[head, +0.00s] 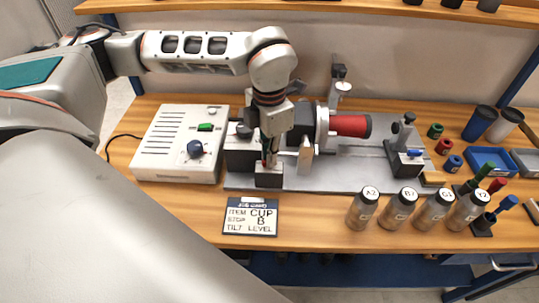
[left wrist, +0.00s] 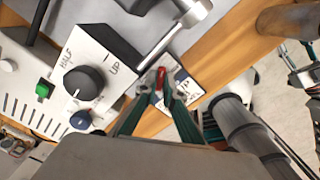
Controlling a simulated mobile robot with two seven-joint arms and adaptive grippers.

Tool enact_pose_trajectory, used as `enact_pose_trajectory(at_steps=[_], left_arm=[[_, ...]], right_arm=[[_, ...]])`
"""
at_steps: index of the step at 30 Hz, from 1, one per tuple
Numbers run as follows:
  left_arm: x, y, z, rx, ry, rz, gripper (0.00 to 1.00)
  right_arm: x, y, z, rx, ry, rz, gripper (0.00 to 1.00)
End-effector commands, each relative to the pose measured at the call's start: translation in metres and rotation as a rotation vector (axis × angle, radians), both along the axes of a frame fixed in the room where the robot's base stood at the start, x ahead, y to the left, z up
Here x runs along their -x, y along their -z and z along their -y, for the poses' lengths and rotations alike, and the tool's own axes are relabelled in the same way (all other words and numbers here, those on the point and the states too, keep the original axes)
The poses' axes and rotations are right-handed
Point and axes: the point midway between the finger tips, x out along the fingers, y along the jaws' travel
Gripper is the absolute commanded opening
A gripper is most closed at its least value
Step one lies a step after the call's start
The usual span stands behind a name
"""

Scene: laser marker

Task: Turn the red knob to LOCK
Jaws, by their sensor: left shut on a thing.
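The small red knob (head: 266,162) sits at the dark block (head: 268,180) at the front left of the grey fixture, mostly hidden by my gripper in the head view. In the left wrist view the red knob (left wrist: 160,78) shows as a short red bar between the fingertips. My left gripper (head: 268,154) reaches down onto it from above, and its green-dark fingers (left wrist: 159,92) are shut on it. I cannot read any LOCK mark around the knob. A dark, jointed part at the right edge of the wrist view may be my right gripper, but this is unclear.
Close by are a black dial (left wrist: 84,82) marked HALF and UP, a white control box (head: 175,145) and a metal rod (left wrist: 160,45). A red cylinder (head: 350,125) is held behind. A card (head: 250,216) and labelled bottles (head: 362,208) stand in front.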

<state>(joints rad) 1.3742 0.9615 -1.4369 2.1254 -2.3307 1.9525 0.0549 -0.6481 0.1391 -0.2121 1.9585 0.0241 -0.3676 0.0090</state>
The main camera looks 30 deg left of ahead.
Motion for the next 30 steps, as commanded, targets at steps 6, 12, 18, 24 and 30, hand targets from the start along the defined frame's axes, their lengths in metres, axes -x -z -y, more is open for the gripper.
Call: enact_pose_trajectory(at_steps=[6,12,18,24,30], left_arm=[[0.000,0.001,0.000,0.001,-0.206,0.002,0.00],[-0.001,0.000,0.000,0.001,-0.396,0.002,0.00],[0.000,0.000,0.000,0.000,-0.585,0.001,0.00],[-0.001,0.000,0.000,0.001,-0.756,0.002,0.00],[-0.001,0.000,0.000,0.001,-0.891,0.002,0.00]], right_arm=[[0.001,0.005,0.000,-0.001,0.000,-0.001,0.40],[0.001,0.007,-0.001,-0.001,0.000,0.000,0.40],[0.002,0.010,-0.001,-0.002,0.000,-0.003,0.40],[0.002,0.013,-0.001,-0.001,0.000,-0.005,0.40],[0.003,0.016,0.000,-0.001,-0.001,-0.008,0.40]])
